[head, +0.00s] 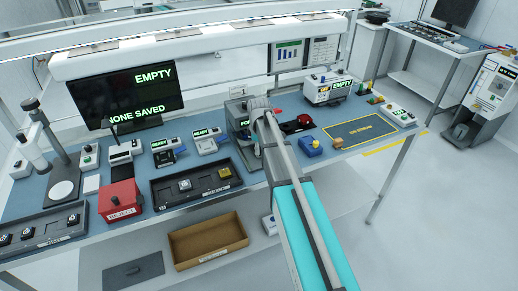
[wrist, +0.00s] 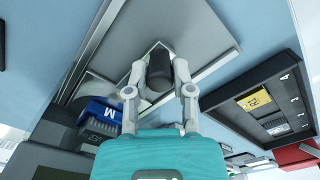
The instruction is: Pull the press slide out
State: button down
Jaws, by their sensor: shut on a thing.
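The grey press (head: 238,112) stands near the middle of the bench in the head view, partly covered by my arm. In the wrist view my gripper (wrist: 160,62) is shut on a dark cylindrical handle (wrist: 159,72), one finger on each side. The handle stands out over a light grey metal plate (wrist: 190,22) that looks like the press slide with its edges. How far the slide is out cannot be told. In the head view my fingers and the handle are hidden behind my wrist.
A black tray (wrist: 285,73) with a yellow-labelled piece is at right. In the head view, a red reject box (head: 120,202) and blue block (head: 311,147) stand on the bench.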

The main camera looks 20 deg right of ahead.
jog(key=s, duration=0.3)
jog(key=s+d, duration=0.1)
jog(key=s, duration=0.6)
jog(key=shift+s+d, duration=0.25)
jog(key=shift+d, duration=0.1)
jog(key=shift+c, duration=2.3)
grip_release()
jog(key=shift+w, duration=0.1)
